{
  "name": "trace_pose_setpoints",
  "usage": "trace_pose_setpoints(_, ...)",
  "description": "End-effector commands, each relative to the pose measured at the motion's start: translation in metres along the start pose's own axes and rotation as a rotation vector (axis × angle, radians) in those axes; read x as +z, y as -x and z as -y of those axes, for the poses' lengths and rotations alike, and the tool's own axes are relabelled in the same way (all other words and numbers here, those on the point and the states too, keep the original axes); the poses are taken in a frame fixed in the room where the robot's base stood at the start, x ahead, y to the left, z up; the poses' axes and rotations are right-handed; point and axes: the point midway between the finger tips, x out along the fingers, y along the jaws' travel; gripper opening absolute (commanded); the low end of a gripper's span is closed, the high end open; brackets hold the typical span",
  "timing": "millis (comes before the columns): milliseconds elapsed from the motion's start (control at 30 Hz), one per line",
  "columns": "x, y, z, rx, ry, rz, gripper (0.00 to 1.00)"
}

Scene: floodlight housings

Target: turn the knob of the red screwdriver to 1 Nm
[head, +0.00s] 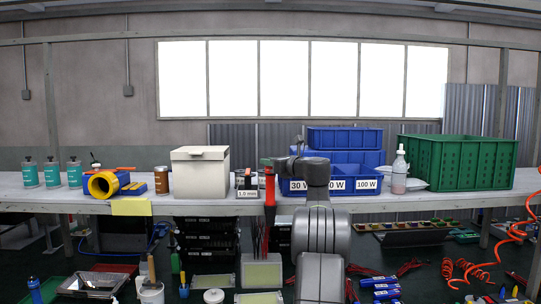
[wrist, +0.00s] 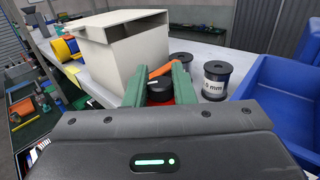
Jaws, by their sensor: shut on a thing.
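The red screwdriver (head: 270,190) is upright at the front edge of the workbench, its red body tapering downward in the head view. Its black knob (wrist: 160,91) shows at the top in the wrist view, with a small white mark on it and a bit of red beneath. My gripper (wrist: 158,76) has its green fingers on both sides of the knob and is shut on it; in the head view the gripper (head: 268,162) is at the screwdriver's top. The torque numbers and setting are too small to read.
A cream box (head: 200,172) stands left, close to my fingers. A spool (wrist: 215,80) marked in mm stands right of them, and an orange-handled item (wrist: 162,70) lies just behind. Blue bins (head: 345,140) and a green crate (head: 458,163) fill the right side of the workbench (head: 425,203).

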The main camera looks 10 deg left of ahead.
Motion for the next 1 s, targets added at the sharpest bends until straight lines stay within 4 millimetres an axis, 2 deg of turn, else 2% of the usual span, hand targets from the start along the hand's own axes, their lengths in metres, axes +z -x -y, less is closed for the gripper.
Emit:
trace_pose_setpoints(300, 0.0009, 0.0, 0.0004, 0.132, 0.001, 0.002, 0.0)
trace_pose_setpoints(867, -0.0008, 0.0006, -0.0001, 0.162, 0.0, 0.0, 0.0)
trace_pose_setpoints(900, -0.0008, 0.0006, -0.0002, 0.162, 0.0, 0.0, 0.27)
trace_pose_setpoints(1000, -0.0007, 0.0006, -0.0001, 0.161, 0.0, 0.0, 0.43)
